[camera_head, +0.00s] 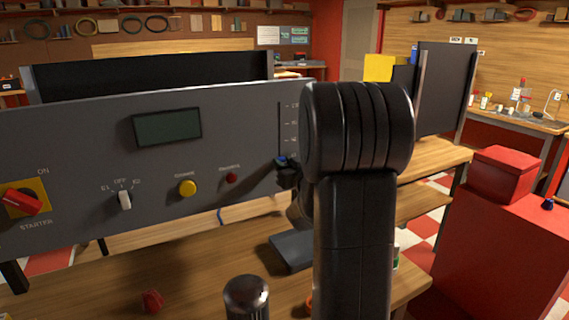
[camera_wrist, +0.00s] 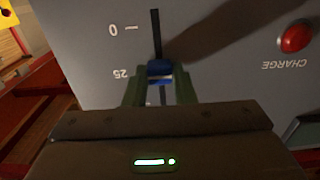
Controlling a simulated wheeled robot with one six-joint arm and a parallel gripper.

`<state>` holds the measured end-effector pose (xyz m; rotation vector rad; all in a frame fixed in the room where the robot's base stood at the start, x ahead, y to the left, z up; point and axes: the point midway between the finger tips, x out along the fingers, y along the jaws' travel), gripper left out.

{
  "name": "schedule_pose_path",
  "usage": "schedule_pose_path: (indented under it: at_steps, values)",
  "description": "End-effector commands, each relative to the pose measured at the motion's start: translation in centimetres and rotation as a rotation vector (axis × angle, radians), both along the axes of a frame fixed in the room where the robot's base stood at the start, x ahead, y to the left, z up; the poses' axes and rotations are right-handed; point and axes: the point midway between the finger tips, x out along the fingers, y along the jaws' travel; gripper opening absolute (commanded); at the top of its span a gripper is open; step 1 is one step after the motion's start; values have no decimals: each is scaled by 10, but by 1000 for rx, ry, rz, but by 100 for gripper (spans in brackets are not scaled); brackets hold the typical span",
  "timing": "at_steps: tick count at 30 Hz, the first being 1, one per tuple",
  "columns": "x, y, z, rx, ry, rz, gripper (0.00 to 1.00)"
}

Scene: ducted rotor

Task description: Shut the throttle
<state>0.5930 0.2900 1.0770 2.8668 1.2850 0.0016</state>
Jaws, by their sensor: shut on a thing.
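The throttle is a slider with a blue knob (camera_wrist: 160,69) in a dark slot on the grey panel, filling the view ahead of my wrist camera. In that view the knob stands level with the "25" mark, and the "0" mark is further up, with bare slot between. My gripper (camera_wrist: 160,86) is shut on the knob, one greenish finger on each side. In the head view the blue knob (camera_head: 281,160) shows low on the slot at the panel's right end, with my gripper (camera_head: 287,170) at it, partly hidden behind my arm.
The grey panel (camera_head: 90,145) also carries a red starter switch (camera_head: 24,202), a selector (camera_head: 124,199), a yellow button (camera_head: 187,188), a red button (camera_head: 231,178) and a dark display (camera_head: 167,127). A red cabinet (camera_head: 505,235) stands at right.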

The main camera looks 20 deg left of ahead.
Motion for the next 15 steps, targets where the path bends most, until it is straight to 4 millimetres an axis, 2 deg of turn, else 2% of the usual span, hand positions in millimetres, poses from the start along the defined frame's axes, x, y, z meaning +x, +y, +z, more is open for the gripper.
schedule_pose_path:
  at_steps: [1,7,10,15]
  values:
    - [0,0,-16,-1,3,0,0]
    - [0,0,-43,-1,3,0,0]
    - [0,0,-50,-1,3,0,0]
    - [0,0,-51,-3,4,-1,0]
